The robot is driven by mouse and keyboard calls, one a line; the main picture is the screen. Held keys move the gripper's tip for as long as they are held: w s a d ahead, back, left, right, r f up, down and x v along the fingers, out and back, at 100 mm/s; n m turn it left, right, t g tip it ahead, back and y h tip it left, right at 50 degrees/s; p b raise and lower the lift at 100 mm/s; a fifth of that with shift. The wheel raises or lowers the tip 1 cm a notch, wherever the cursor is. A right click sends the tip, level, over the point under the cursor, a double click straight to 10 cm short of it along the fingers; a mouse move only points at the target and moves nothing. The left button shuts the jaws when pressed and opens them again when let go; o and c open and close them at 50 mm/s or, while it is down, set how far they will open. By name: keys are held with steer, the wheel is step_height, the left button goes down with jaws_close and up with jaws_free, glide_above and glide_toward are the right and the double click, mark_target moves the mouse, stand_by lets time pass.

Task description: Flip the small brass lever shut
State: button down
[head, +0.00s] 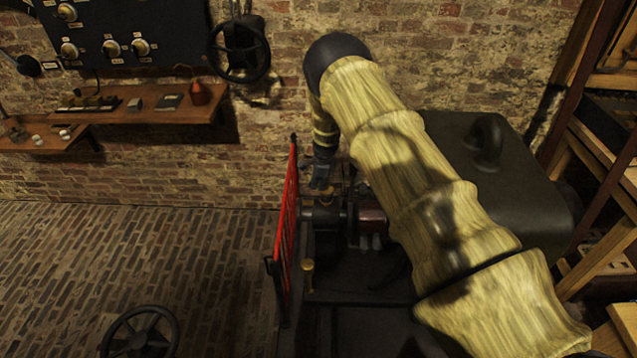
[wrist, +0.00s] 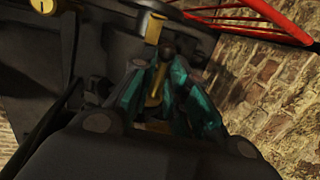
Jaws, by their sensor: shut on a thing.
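The small brass lever (wrist: 154,92) shows in the wrist view as a narrow brass strip between the teal pads of my gripper (wrist: 160,76). The pads are closed in on it from both sides. A dark round knob (wrist: 168,51) sits at the pads' tips; I cannot tell whether it belongs to the lever. In the head view my gripper (head: 321,186) points down at brass parts (head: 326,198) on the dark machine, just right of the red guard. The lever's base and exact angle are hidden.
A brass post (head: 308,276) stands nearer on the machine. The red guard (head: 287,205) borders the machine on the left. A dark housing (head: 530,165) stands at the right, beside wooden steps (head: 607,245). The brick floor (head: 130,245) is open at left, with a handwheel (head: 140,331).

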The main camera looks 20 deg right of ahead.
steer(key=c, duration=1.4)
jaws_free()
steer(key=v, duration=1.2)
steer(key=shift+f, duration=0.1)
